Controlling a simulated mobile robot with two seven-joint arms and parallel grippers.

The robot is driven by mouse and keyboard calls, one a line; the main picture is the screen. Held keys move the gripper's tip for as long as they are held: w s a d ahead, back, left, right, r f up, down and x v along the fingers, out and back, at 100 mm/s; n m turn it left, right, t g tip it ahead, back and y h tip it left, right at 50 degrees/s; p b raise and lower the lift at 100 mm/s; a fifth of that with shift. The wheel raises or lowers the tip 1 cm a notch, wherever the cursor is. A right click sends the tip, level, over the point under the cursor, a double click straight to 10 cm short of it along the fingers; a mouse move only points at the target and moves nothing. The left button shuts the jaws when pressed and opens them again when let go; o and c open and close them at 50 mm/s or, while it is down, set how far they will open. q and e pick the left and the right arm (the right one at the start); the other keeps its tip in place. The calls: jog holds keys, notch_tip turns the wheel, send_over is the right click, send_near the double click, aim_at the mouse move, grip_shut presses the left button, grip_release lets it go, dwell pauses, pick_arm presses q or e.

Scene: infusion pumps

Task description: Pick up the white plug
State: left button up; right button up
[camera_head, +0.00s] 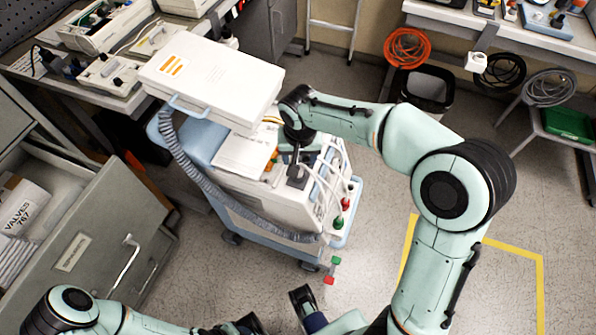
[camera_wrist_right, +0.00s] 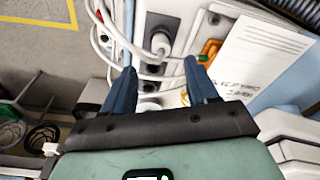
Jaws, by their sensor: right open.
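A white plug (camera_wrist_right: 160,43) with a pale cable sits upright in a dark panel on the medical cart (camera_head: 270,200), in the right wrist view. My right gripper (camera_wrist_right: 159,68) is open, its two blue fingers on either side of the space just in front of this plug. I cannot tell whether they touch anything. In the head view my right gripper (camera_head: 298,172) is over the cart's top and mostly hides the plug. My left arm shows at the bottom left; its gripper is partly cut off and its jaw state is unclear.
An open drawer (camera_head: 85,245) is at left. White cables loop beside the panel. Another white block (camera_head: 476,62) sits at the right table's edge.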

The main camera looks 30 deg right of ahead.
jog(key=f, duration=0.4)
jog(key=w+f+b, duration=0.1)
jog(key=f, duration=0.2)
jog(key=shift+d, duration=0.15)
grip_shut()
